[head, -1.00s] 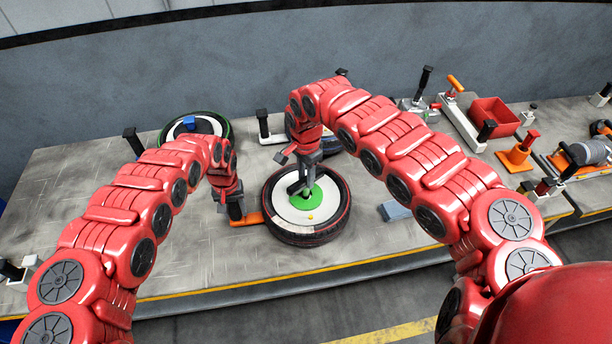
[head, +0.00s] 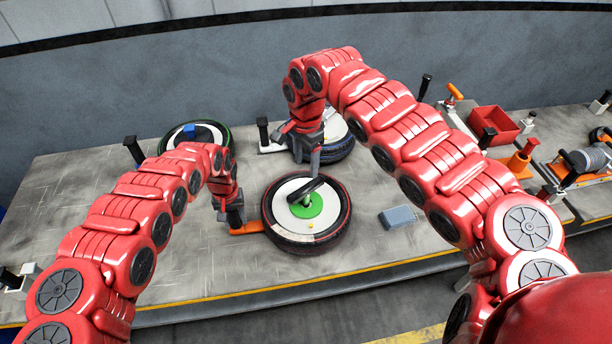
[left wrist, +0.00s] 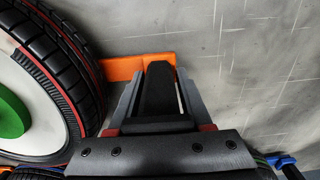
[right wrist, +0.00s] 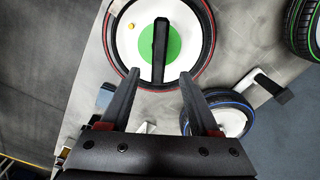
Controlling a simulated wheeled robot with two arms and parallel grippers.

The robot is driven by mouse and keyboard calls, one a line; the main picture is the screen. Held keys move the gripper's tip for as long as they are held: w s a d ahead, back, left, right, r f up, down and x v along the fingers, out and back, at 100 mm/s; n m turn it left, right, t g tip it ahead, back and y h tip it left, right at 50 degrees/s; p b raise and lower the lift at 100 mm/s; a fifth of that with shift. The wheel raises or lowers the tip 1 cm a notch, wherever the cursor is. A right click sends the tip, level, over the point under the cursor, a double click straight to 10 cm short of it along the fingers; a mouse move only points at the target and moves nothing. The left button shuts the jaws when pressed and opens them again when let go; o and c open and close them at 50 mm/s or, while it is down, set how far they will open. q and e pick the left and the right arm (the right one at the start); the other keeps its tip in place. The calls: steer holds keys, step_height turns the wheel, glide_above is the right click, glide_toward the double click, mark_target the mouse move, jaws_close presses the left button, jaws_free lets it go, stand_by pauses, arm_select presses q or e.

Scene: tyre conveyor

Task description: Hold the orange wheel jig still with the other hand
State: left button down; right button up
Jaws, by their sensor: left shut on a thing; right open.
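The orange wheel jig (head: 248,228) lies flat on the table, partly under or against the red-striped wheel (head: 306,212); its orange bar also shows in the left wrist view (left wrist: 122,67). My left gripper (head: 233,218) is shut on the jig's upright black handle (left wrist: 157,88). The wheel has a white disc, a green centre and a black bar handle (head: 306,190). My right gripper (head: 315,160) is open and empty above and behind the wheel. In the right wrist view its fingers (right wrist: 158,98) point toward the wheel's black handle without touching it.
A grey-blue block (head: 398,217) lies right of the middle wheel. A red bin (head: 492,120) stands further right. The table's front left is clear.

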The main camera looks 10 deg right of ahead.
step_height(320, 180, up, 3)
stand_by(0.5)
arm_select(q)
steer(key=shift+c, duration=1.2)
jaws_free()
step_height(320, 180, up, 10)
steer(key=shift+w+r, duration=0.1)
steer(key=shift+r, duration=0.85)
arm_select(e)
steer(key=shift+s, duration=0.1)
